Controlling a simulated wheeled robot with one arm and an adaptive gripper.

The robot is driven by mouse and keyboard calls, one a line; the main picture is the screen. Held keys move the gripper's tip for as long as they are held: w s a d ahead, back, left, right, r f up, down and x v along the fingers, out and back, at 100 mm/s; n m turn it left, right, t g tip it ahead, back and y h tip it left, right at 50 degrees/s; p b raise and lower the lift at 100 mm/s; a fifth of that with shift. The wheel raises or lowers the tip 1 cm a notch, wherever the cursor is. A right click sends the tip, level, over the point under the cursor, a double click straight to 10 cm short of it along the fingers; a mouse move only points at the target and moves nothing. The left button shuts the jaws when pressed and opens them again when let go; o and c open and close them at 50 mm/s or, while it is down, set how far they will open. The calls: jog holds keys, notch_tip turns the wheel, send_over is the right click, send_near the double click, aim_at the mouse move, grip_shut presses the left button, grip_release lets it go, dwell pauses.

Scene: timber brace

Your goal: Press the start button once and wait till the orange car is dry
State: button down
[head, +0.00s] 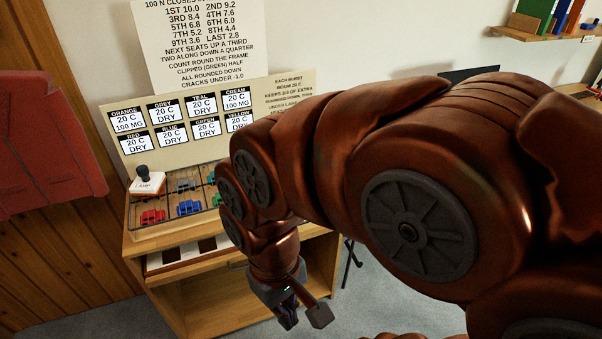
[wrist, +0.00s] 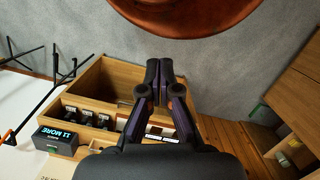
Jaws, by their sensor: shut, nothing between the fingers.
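My gripper (head: 290,318) hangs low in front of the wooden stand in the head view. In the wrist view its fingers (wrist: 158,75) are together and empty. Small cars sit in a wire-covered tray (head: 130,222) on the stand; a red car (head: 152,217) and a blue car (head: 188,207) show clearly. I cannot make out the orange car; the lamp block and my arm cover parts of the tray. The label board (head: 118,150) reads "ORANGE 20 C 100 MG"; cream also reads 100 MG, and the legible others read DRY. I cannot identify a start button.
A white block marked LAMP (head: 148,187) with a black knob stands at the tray's left. A dark display (wrist: 57,140) reads "11 MORE" beside a wooden box (wrist: 100,78). A red jacket (head: 45,150) hangs at left. A shelf (head: 545,35) is upper right.

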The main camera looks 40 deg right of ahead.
jog(key=w+a+r+m+t+y+p, duration=0.1)
jog(key=w+r+m+t+y+p, duration=0.15)
jog(key=w, duration=0.85)
jog(key=w+a+r+m+t+y+p, duration=0.1)
jog(key=w+r+m+y+p, duration=0.2)
jog(key=w, duration=0.7)
jog(key=w+d+m+t+h+p, duration=0.15)
jog(key=w+d+m+t, duration=0.35)
jog(key=w+d+m, duration=0.9)
jog(key=w+d+f+m+h+p, duration=0.1)
jog(key=d+f+m, duration=0.2)
jog(key=d, duration=0.7)
jog(key=w+d+f+m+t+h+p, duration=0.1)
jog(key=d+f+m+h, duration=0.1)
jog(key=d, duration=0.9)
jog(key=w+d+f+m+t+h+p, duration=0.1)
jog(key=d+f+m, duration=0.3)
jog(key=d, duration=0.7)
jog(key=shift+w+h+p, duration=0.15)
jog(key=shift+h+p, duration=0.25)
jog(key=shift+h, duration=0.2)
jog(key=shift+a+f+t, duration=0.1)
jog(key=shift+t, duration=0.15)
